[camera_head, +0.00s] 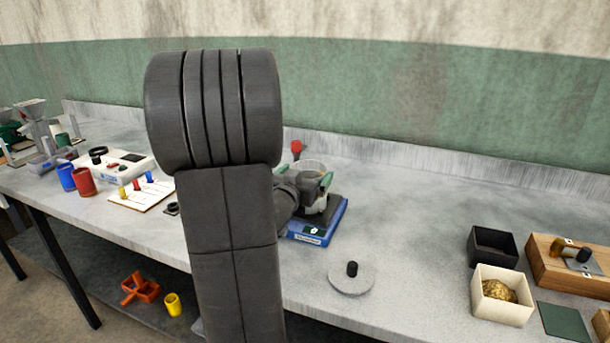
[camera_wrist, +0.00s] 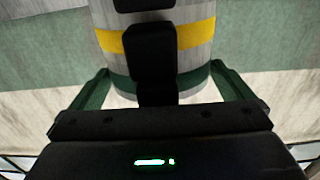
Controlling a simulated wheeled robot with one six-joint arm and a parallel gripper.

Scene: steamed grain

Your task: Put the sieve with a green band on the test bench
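In the head view a stack of round sieves (camera_head: 315,168) stands on a blue device with a dark plate (camera_head: 335,222), partly hidden by my arm. The wrist view, where the wall appears upside down, shows the sieve with a dark green band (camera_wrist: 123,84) against a grey cylinder with a yellow band (camera_wrist: 196,38). My gripper (camera_wrist: 160,70) has its green fingers on both sides of the green-banded sieve, close to its wall. I cannot tell if they press on it. A black upright part crosses in front of the stack. I cannot tell which object is the test bench.
A round lid with a black knob (camera_head: 352,278) lies in front of the blue device. A black box (camera_head: 492,247), a cream box of grain (camera_head: 503,312) and a wooden block (camera_head: 545,262) are at right. Red (camera_head: 84,182) and blue cups, and a white device (camera_head: 118,168), are at left.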

